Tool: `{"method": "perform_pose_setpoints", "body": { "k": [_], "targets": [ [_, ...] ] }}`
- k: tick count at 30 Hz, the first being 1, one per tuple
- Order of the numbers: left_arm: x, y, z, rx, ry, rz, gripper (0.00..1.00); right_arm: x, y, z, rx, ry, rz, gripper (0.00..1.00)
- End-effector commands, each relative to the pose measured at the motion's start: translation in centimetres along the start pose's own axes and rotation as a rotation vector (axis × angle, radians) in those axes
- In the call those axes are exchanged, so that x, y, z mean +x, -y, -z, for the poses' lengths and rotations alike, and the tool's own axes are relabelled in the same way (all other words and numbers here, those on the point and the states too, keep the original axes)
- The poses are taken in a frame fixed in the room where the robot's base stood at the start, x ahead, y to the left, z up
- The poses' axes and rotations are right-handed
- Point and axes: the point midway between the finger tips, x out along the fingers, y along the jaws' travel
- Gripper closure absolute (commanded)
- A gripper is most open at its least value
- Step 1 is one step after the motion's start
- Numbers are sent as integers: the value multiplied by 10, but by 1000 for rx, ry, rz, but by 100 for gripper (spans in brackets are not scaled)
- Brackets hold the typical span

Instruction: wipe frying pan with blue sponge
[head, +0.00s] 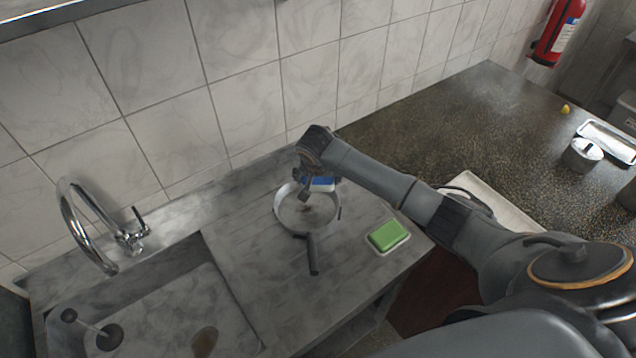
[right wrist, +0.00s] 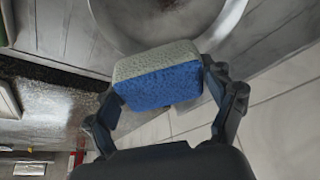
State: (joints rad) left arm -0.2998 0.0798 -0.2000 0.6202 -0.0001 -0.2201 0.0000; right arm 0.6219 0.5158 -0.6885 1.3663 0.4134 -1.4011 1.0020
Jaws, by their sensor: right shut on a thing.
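The frying pan (head: 292,214) sits on the metal counter beside the sink, its dark handle (head: 313,256) toward the front. Brown residue (head: 308,207) shows on its floor. My right gripper (head: 306,188) is over the pan's far right side, shut on the blue sponge (head: 322,184). In the right wrist view, the fingers (right wrist: 160,85) of this gripper pinch the sponge (right wrist: 158,87), blue on one face and pale grey on another. It overlaps the near rim of the pan (right wrist: 130,40); I cannot tell whether they touch. My left gripper is not in view.
A green sponge (head: 388,235) lies on a small pale dish right of the pan. The sink (head: 150,320) with its curved faucet (head: 75,215) is at left. A tiled wall (head: 240,110) runs behind. A dark speckled counter (head: 470,130) and a pale tray (head: 500,208) are at right.

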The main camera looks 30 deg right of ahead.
Motion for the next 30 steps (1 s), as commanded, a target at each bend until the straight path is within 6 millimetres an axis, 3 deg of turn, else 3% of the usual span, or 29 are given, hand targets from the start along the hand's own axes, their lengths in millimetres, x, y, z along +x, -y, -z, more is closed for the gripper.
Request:
{"method": "perform_pose_setpoints", "body": {
  "k": [14, 24, 30],
  "targets": [
    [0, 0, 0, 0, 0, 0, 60, -7, 0, 3, 0, -1, 0, 68],
    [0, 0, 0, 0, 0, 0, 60, -31, 0, 14, 0, -1, 0, 68],
    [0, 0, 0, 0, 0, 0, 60, -34, -1, 14, 0, 0, -1, 68]
  ]
}}
